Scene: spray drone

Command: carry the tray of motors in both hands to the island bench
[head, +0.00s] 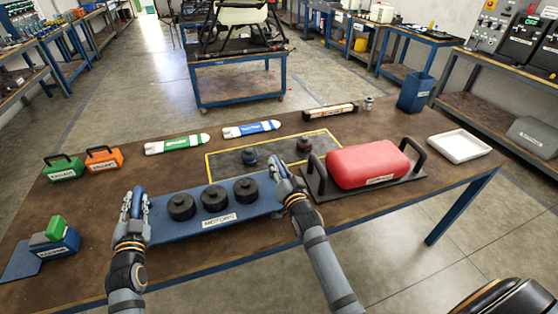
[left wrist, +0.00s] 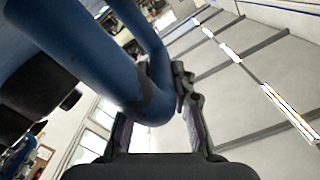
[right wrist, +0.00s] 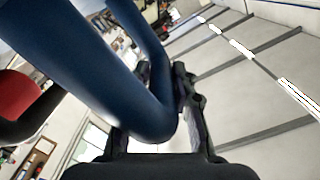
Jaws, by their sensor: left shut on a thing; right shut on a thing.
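The blue tray (head: 222,232) labelled MOTORS carries three black round motors (head: 213,198) in a row. It is at the front of the brown bench in the head view. My left gripper (head: 134,202) is shut on the handle at the tray's left end; the blue handle (left wrist: 140,90) passes between its fingers in the left wrist view. My right gripper (head: 282,180) is shut on the handle at the right end, which shows in the right wrist view (right wrist: 140,95). I cannot tell whether the tray touches the bench top. A blue-framed bench (head: 238,62) with a drone on it stands across the floor.
A red tank (head: 368,165) on a dark handled tray is close right of my right gripper. A yellow-outlined area (head: 318,142) with two small motors lies behind the tray. Green and orange cases (head: 103,160) are at left. Open floor (head: 150,75) lies beyond the bench.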

